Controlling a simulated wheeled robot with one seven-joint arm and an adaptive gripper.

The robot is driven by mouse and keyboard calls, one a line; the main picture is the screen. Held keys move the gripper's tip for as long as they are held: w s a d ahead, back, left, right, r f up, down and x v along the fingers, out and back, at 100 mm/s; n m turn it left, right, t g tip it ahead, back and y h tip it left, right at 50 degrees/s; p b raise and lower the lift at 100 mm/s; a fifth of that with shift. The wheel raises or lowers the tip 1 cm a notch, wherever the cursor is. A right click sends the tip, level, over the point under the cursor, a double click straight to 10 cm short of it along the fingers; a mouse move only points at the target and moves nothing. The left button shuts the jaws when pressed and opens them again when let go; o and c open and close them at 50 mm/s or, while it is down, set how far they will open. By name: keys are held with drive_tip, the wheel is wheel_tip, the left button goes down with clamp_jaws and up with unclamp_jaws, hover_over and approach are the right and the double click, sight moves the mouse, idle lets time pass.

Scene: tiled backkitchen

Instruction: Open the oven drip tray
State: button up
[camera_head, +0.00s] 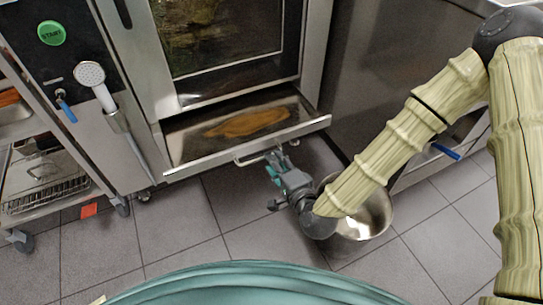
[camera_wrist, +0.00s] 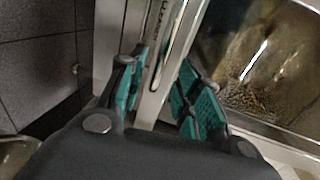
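The drip tray (camera_head: 185,145) sits low under the oven door. It is pulled out partway, and its stained inner floor shows behind a silver front strip. A thin bar handle (camera_head: 247,160) is on the front. My gripper (camera_head: 274,162) is at the handle's right end, and the arm comes in from the right. In the wrist view the teal finger pads of my gripper (camera_wrist: 157,85) stand apart on either side of a silver rail (camera_wrist: 155,103). The fingers look partly open; contact with the handle cannot be made out.
The oven door (camera_head: 220,35) is above the tray. A metal bowl (camera_head: 378,215) is on the floor behind my wrist. A hand shower (camera_head: 90,75) hangs at the left, near a rack (camera_head: 45,190). A steel cabinet (camera_head: 375,70) is at the right.

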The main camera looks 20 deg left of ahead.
drive_tip(key=v, duration=0.7)
drive_tip(key=shift+s+d, duration=0.1)
drive_tip(key=s+d+f+n+g+h, duration=0.35)
drive_tip(key=d+f, duration=0.25)
drive_tip(key=f, duration=0.5)
drive_tip(key=s+d+f+n+g+h, duration=0.2)
drive_tip(key=s+d+f+g, duration=0.1)
drive_tip(key=s+d+f, duration=0.4)
drive_tip(key=s+d+f+n+g+h, duration=0.25)
drive_tip(key=s+d, duration=0.25)
drive_tip(key=d, duration=0.5)
drive_tip(key=s+d+f+n+g+h, duration=0.1)
drive_tip(key=s+d+f+g+h, duration=0.15)
drive_tip(key=s+d+f, duration=0.45)
wheel_tip(320, 180, up, 38)
drive_tip(key=w+d+p, duration=0.1)
drive_tip(key=p, duration=3.4)
drive_tip(key=shift+w+f+p, duration=0.2)
drive_tip(key=shift+f+p, duration=0.05)
drive_tip(key=shift+p, duration=0.05)
